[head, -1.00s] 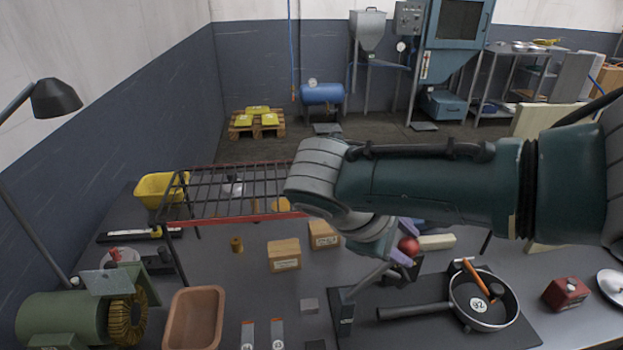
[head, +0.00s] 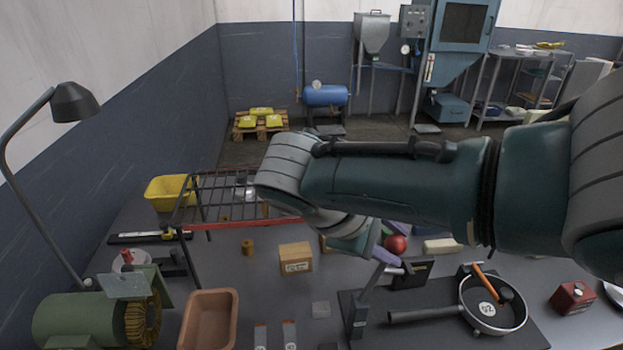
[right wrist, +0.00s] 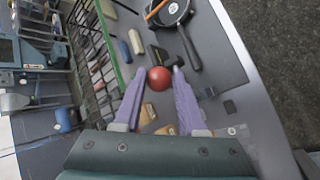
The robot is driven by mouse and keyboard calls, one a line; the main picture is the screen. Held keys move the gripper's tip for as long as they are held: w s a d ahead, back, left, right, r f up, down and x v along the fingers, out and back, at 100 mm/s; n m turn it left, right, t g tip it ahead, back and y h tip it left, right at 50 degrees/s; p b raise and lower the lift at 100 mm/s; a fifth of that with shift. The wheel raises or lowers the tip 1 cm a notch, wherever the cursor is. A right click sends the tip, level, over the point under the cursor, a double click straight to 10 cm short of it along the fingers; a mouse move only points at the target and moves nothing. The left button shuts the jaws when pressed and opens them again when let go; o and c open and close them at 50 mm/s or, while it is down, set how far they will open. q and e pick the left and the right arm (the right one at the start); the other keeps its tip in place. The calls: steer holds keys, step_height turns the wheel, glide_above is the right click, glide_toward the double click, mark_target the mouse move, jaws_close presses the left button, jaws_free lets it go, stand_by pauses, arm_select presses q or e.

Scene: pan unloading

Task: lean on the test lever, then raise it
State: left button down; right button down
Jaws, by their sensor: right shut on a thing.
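The test lever is a grey rod (head: 370,285) rising from a post on a dark base plate, tilted up to the right, with a red ball knob (head: 396,244) at its end. My right gripper (head: 389,244) is shut on the knob, its lavender fingers on either side of it. In the right wrist view the red knob (right wrist: 159,78) sits between the two fingertips (right wrist: 159,71). The forearm hides part of the bench behind it. My left gripper is not in view.
A wooden box (head: 295,258), terracotta tray (head: 209,320) and green motor (head: 90,315) stand left. A red box (head: 572,298) is far right. A wire rack (head: 235,200) stands behind.

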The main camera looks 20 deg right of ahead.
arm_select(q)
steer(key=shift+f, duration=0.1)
arm_select(e)
steer(key=shift+w+a+f, duration=0.2)
steer(key=shift+a+f, duration=0.3)
steer(key=shift+a, duration=0.25)
steer(key=c, duration=0.8)
jaws_free()
steer(key=shift+a, duration=0.1)
steer(key=shift+c, duration=0.2)
steer(key=shift+o, duration=0.7)
steer(key=shift+w+a+y, duration=0.1)
steer(key=shift+a+y, duration=0.1)
steer(key=shift+y, duration=0.1)
steer(key=shift+o, duration=0.9)
steer(key=shift+d, duration=0.1)
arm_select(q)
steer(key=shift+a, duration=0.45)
arm_select(e)
steer(key=shift+r, duration=0.1)
steer(key=shift+d, duration=0.1)
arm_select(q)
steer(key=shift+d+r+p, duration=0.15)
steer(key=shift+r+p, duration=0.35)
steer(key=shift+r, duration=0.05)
arm_select(e)
steer(key=v, duration=1)
steer(key=shift+s, duration=0.25)
